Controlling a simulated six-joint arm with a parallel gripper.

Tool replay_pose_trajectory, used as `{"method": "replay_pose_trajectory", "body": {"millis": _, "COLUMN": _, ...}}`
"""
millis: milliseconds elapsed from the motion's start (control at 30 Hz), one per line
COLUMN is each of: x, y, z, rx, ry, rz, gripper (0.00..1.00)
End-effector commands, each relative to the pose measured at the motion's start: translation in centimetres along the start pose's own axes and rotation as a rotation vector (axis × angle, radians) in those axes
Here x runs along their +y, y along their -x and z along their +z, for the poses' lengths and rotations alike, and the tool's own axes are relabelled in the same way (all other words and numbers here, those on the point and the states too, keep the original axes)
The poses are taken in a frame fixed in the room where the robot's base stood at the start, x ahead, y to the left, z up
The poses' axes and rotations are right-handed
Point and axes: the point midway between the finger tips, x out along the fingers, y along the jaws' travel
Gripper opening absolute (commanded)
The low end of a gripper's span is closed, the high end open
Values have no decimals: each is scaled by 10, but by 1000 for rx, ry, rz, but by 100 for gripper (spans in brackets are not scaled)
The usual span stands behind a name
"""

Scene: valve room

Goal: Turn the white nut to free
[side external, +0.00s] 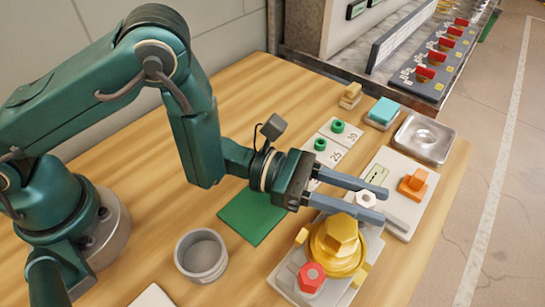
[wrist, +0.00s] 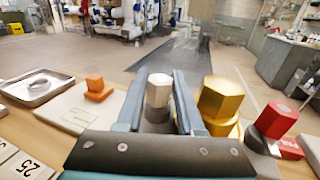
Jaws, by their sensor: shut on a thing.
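The white nut (side external: 366,199) is a pale hexagonal piece standing upright between my two long grey fingers. It also shows in the wrist view (wrist: 158,90), with a finger close on each side. My gripper (side external: 385,206) lies level and is shut on the nut; its fingers show in the wrist view (wrist: 158,75) too. The near finger hides the lower part of the nut in the side view. A label plate (side external: 376,175) with dark marks sits behind the nut; I cannot read it.
A large yellow hexagonal fitting (side external: 342,235) and a red nut (side external: 311,277) stand close on the near side. An orange block (side external: 413,186) is on the pale plate (side external: 403,226) behind. A metal tray (side external: 443,152) lies beyond, and a grey cup (side external: 201,255) stands front left.

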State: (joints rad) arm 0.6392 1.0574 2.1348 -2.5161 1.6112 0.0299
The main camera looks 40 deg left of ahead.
Motion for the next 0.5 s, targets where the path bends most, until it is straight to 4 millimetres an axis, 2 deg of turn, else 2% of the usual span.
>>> {"method": "replay_pose_trajectory", "body": {"millis": 233, "x": 0, "y": 0, "z": 1, "rx": -3, "ry": 1, "rz": -1, "gripper": 0}}
{"method": "replay_pose_trajectory", "body": {"millis": 267, "x": 0, "y": 0, "z": 1, "rx": -4, "ry": 1, "rz": -1, "gripper": 40}}
{"method": "replay_pose_trajectory", "body": {"millis": 300, "x": 0, "y": 0, "z": 1, "rx": -3, "ry": 1, "rz": -1, "gripper": 49}}
{"method": "replay_pose_trajectory", "body": {"millis": 500, "x": 0, "y": 0, "z": 0, "rx": -2, "ry": 1, "rz": -1, "gripper": 49}}
